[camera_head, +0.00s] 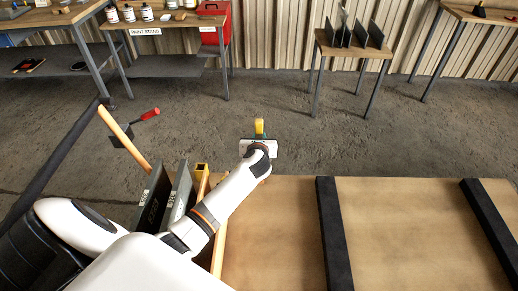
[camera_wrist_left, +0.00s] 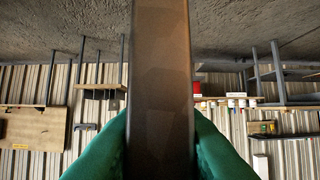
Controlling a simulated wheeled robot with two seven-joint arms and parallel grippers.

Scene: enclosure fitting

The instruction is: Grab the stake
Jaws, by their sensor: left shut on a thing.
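My left gripper (camera_head: 259,133) reaches out past the far edge of the wooden surface, over the grey floor. In the left wrist view its two green fingers (camera_wrist_left: 160,145) are closed on either side of a long brown bar, which looks like the stake (camera_wrist_left: 160,70). The bar runs from the top of that view down between the fingers. In the head view only a small yellow end (camera_head: 259,126) shows at the gripper; the rest is hidden by the hand. My right gripper is not in view.
The wooden surface (camera_head: 275,230) carries black strips (camera_head: 334,235). Dark panels (camera_head: 155,197) stand at its left, beside a yellowish post end (camera_head: 201,169). A red-handled tool (camera_head: 150,113) and a slanted wooden bar (camera_head: 125,138) are farther left. Benches line the back wall; floor between is clear.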

